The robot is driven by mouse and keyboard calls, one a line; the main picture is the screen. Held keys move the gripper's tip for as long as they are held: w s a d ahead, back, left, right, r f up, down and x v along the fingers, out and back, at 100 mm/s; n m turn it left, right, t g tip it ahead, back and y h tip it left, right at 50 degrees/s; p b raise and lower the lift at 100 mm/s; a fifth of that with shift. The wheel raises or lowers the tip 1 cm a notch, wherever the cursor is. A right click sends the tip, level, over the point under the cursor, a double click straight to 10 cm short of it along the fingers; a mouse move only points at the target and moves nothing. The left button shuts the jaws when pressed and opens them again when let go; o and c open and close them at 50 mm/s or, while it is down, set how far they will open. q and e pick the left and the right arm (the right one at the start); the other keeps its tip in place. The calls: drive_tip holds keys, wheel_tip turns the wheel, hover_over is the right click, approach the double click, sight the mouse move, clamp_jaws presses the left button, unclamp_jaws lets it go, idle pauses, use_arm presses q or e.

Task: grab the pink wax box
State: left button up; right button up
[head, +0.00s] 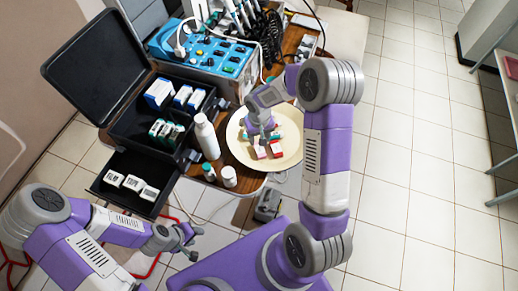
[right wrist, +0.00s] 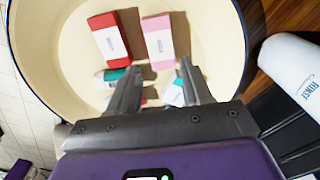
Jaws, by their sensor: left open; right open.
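The pink wax box (right wrist: 158,40) lies in a round cream plate (right wrist: 70,70), beside a red box (right wrist: 109,38). In the head view the pink box (head: 260,153) is near the plate's front part, left of the red box (head: 276,151). My right gripper (right wrist: 158,72) is open over the plate, its fingers pointing toward the boxes. The pink box is just beyond the fingertips, not between them. In the head view my right gripper (head: 262,136) hides part of the plate. My left gripper (head: 187,238) is open and empty, low at the left, away from the plate.
A teal-capped tube (right wrist: 112,75) and other small items lie in the plate near my right fingers. A white bottle (head: 206,137) stands left of the plate. A black case (head: 130,125) with boxes is further left; a blue instrument unit (head: 205,55) stands behind.

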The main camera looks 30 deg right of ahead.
sight(260, 150)
wheel_tip(260, 150, down, 4)
drive_tip(key=shift+w+a+f+b, duration=0.15)
drive_tip(key=shift+f+b, duration=0.1)
drive_tip(key=shift+b, duration=0.3)
drive_tip(key=shift+r, duration=0.1)
drive_tip(key=c, duration=0.8)
